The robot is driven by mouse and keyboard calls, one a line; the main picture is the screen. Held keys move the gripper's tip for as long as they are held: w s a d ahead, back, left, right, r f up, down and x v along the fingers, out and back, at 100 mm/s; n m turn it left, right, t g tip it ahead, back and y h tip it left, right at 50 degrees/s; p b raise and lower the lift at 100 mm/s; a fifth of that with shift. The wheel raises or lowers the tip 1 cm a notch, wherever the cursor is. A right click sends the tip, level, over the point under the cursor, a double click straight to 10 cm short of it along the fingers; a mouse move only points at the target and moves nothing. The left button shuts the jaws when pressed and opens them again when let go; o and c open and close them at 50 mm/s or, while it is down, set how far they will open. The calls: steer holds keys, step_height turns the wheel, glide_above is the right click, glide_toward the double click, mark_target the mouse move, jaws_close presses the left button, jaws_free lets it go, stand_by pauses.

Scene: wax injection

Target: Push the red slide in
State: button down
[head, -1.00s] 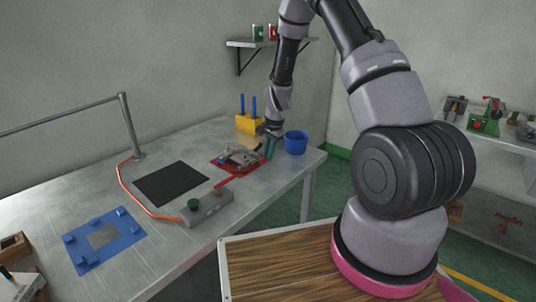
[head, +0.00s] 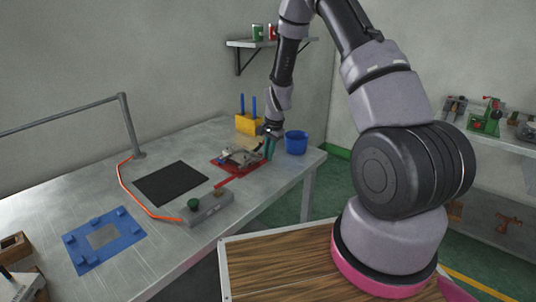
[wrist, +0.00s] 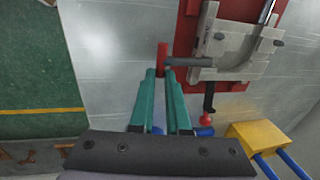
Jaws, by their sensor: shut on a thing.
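The red slide (wrist: 162,56) shows in the wrist view as a short red crossbar on a grey rod. The rod runs right into the pale metal clamp fixture (wrist: 246,50). The fixture sits on a red base, and in the head view (head: 243,155) it stands near the table's far right end. My gripper (wrist: 160,73) has teal fingers and is shut on the red crossbar, beside the fixture. The fingers also show in the head view (head: 269,148) at the fixture's right side. The slide is too small to make out there.
A yellow block (head: 248,124) with blue pegs stands behind the fixture. A blue cup (head: 296,143) stands to its right near the table edge. A black mat (head: 172,183) and a grey control box (head: 207,207) lie to the left. A black rod (wrist: 208,97) juts from the base.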

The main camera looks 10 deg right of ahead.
stand_by(0.4)
steer(key=shift+w+a, duration=0.8)
steer(key=shift+w, duration=0.2)
steer(key=c, duration=0.9)
jaws_free()
steer(key=r, duration=0.3)
steer(key=s+d+r, duration=0.1)
steer(key=r, duration=0.6)
steer(key=shift+s+d+r, duration=0.15)
steer(key=shift+s+r, duration=0.15)
steer(key=shift+s, duration=0.05)
